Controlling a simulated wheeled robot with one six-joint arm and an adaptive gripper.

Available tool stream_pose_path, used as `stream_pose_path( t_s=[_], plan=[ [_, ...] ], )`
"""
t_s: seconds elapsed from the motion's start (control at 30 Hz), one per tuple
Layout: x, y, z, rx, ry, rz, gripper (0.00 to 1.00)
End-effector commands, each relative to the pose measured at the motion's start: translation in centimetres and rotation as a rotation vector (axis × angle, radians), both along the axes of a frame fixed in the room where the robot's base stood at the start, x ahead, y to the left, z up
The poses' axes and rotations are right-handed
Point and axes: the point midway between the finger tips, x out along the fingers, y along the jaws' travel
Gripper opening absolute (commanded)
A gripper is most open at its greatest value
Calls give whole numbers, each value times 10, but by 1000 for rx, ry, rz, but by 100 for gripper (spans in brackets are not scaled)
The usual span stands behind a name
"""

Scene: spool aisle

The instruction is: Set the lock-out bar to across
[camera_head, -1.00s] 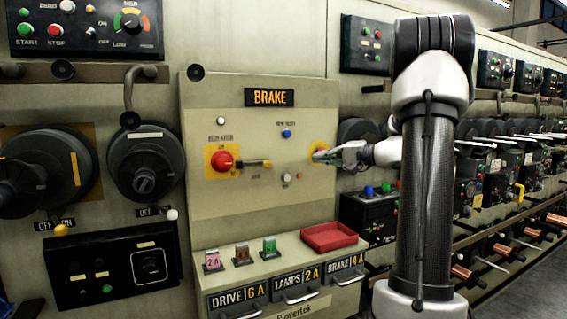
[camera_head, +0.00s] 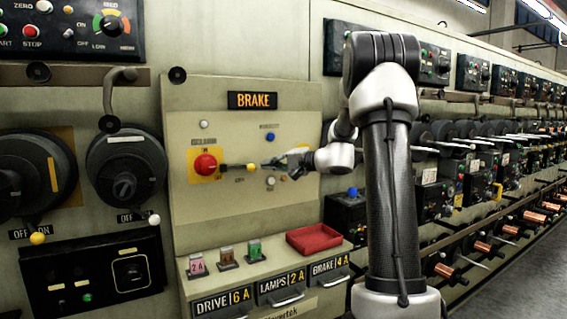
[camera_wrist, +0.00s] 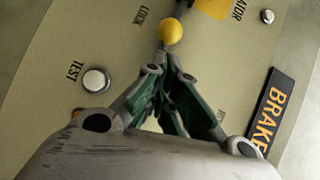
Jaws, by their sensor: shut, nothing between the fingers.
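A short bar with a yellow ball end (camera_head: 252,167), which looks like the lock-out bar, sticks out level to the right of a red knob (camera_head: 205,164) on a yellow plate. In the wrist view the yellow ball (camera_wrist: 171,32) is just beyond my fingertips, and a LOCK label is beside it. My gripper (camera_head: 265,166) reaches in from the right at the ball's height. Its fingertips (camera_wrist: 163,55) are together with nothing between them. They are close to the ball; I cannot tell whether they touch it.
The BRAKE panel (camera_head: 180,215) carries a blue button (camera_head: 270,137) and white buttons, one of them marked TEST (camera_wrist: 97,80). A red tray (camera_head: 314,239) and several coloured fuses stand on the ledge below. A large black dial (camera_head: 125,165) stands to the left.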

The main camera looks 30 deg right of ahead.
Motion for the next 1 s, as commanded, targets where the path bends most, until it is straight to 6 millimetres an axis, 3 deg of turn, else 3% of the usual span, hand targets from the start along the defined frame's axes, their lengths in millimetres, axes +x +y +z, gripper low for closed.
stream_pose_path(
  t_s=[0.13,0.57,0.87,1.0],
  plan=[
    [2,10,-2,2,1,0,0],
    [2,14,-2,1,1,1,0],
    [2,62,-2,1,0,3,0],
    [2,68,-3,0,0,0,0]
  ],
)
